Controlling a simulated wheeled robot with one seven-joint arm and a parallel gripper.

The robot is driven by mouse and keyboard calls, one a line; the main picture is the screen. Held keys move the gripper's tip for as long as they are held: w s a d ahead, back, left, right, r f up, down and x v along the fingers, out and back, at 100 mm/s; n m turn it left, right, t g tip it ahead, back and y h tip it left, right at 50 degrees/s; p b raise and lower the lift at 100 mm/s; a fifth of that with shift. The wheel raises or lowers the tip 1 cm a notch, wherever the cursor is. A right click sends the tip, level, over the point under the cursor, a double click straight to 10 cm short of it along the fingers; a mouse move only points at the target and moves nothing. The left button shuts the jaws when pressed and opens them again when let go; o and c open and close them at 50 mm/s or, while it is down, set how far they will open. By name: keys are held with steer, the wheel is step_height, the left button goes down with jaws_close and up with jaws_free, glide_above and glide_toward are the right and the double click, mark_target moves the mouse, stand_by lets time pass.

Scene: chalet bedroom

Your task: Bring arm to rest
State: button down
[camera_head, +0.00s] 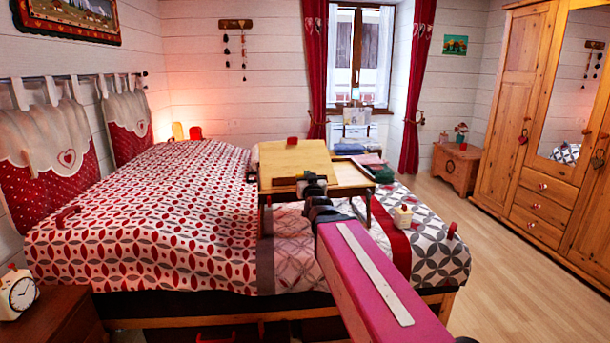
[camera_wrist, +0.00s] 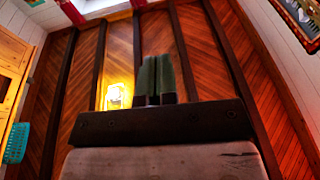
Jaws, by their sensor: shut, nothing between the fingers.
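In the wrist view my gripper (camera_wrist: 157,78) is shut, its two dark greenish fingers side by side with nothing between them. Behind the fingers are a dark-beamed wooden ceiling and a bright lamp (camera_wrist: 117,96), so the gripper seems to point upward. In the head view my pink arm with a white strip reaches forward from the lower right over the bed. Its dark far end is in front of a wooden bed tray (camera_head: 345,173); whether it touches the tray I cannot tell. The fingers are not clear in that view.
The bed (camera_head: 150,225) has a red, white and grey patterned cover. A small white object (camera_head: 403,215) lies right of the arm. An alarm clock (camera_head: 18,293) stands on a nightstand (camera_head: 62,318) at lower left. A wooden wardrobe (camera_head: 530,110) stands at right. The floor (camera_head: 510,280) before it is clear.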

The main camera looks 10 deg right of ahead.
steer(key=shift+s, duration=0.55)
